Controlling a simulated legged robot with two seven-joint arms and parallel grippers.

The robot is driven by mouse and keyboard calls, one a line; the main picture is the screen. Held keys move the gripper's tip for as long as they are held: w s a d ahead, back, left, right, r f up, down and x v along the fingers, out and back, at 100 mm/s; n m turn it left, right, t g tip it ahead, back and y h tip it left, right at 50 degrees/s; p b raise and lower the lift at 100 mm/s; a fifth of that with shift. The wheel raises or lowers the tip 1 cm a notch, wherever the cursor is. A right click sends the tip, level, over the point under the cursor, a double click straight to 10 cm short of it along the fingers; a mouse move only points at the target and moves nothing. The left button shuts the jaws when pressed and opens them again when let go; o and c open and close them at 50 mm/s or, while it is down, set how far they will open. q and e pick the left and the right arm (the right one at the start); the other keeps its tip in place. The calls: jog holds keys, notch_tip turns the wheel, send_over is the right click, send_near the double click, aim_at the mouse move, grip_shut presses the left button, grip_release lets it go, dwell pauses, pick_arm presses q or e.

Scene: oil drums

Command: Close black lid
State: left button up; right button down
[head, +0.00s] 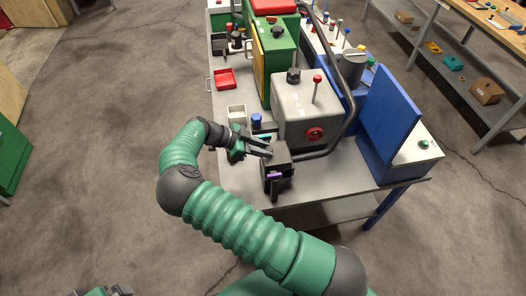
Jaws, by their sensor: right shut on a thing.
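A small dark box (279,184) stands at the front edge of the grey workbench, with a purple piece at its front. The black lid (276,159) appears to be the dark panel at the top of this box; its exact angle is hard to tell. My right gripper (266,149) reaches in from the left side of the box and is shut on the lid's upper left edge. The fingers hide part of that edge. My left gripper (105,292) only peeks in at the bottom left, far from the box; its jaws are cut off.
A grey machine (304,108) with a red knob stands right behind the box, and a thick dark pipe (349,90) curves beside it. A blue panel (391,108) stands upright at right. A white bin (236,113) and blue cylinder (256,121) sit near my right wrist.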

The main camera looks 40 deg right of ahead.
jog(key=shift+a+f, duration=0.35)
jog(key=shift+f, duration=0.2)
jog(key=c, duration=1.5)
grip_release()
jog(key=o, duration=0.3)
jog(key=shift+w, duration=0.1)
jog(key=b+v, duration=0.2)
jog(key=v, duration=1.5)
jog(key=shift+d+r, duration=0.25)
